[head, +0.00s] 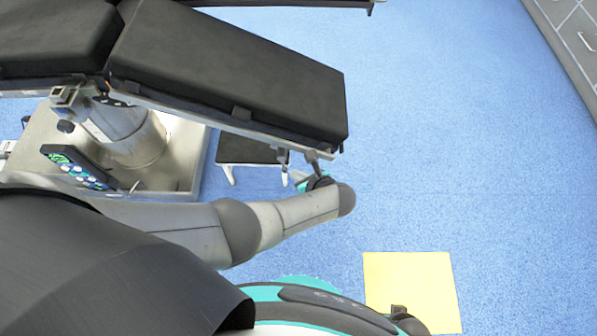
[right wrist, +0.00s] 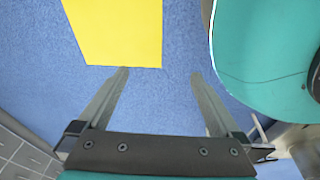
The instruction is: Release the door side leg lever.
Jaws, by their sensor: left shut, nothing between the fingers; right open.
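The operating table has a black padded leg section (head: 235,75) that slopes down toward the right, with a metal side rail along its near edge. A small lever-like fitting (head: 284,158) hangs below that rail near its right end; I cannot tell for sure that it is the leg lever. My left gripper (head: 314,156) is shut and empty just under the right end of the leg section, beside this fitting. Whether it touches the rail or a lever is too small to tell. My right gripper (right wrist: 160,73) is open and empty above the floor in the right wrist view.
A yellow square (head: 412,290) lies on the blue floor, also in the right wrist view (right wrist: 120,32). The table's metal column (head: 130,135) and a hand control with buttons (head: 78,168) are at left. Grey drawers (head: 575,35) stand at upper right. The floor at right is clear.

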